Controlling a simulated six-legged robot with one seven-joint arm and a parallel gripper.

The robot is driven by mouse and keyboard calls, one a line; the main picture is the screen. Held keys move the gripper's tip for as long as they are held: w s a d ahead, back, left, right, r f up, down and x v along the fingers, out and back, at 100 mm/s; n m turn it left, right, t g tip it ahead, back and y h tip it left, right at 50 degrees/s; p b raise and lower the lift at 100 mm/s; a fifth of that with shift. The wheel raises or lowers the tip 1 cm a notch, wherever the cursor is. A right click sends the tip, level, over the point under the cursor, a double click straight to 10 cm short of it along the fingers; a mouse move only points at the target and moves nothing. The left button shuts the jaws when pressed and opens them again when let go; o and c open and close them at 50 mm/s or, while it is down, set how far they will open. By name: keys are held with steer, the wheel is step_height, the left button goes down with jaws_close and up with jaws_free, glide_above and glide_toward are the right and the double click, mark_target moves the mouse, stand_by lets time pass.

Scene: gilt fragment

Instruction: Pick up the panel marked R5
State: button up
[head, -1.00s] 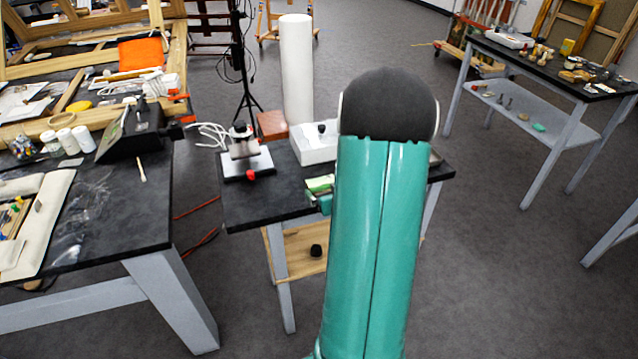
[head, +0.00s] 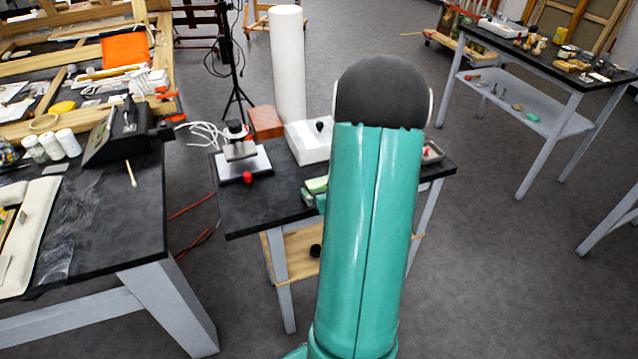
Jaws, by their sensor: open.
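No panel with a readable R5 mark shows in the head view. A small stack of light green and teal pieces (head: 314,190) lies at the front of the middle black table, partly behind my teal arm; I cannot tell what it is. My arm stands upright in the middle of the view and hides part of that table. My gripper is not in view.
The middle black table (head: 250,205) holds a small stand with a red knob (head: 242,160) and a white box (head: 308,140). A cluttered black table (head: 120,225) stands at left, another (head: 545,65) at far right. Grey floor (head: 490,270) is clear at right.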

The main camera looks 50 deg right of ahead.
steer(key=shift+s+d, duration=0.1)
steer(key=shift+s, duration=0.05)
steer(key=shift+w, duration=0.2)
steer(key=shift+s, duration=0.15)
steer(key=c, duration=0.9)
steer(key=shift+c, duration=0.2)
steer(key=shift+r, duration=0.15)
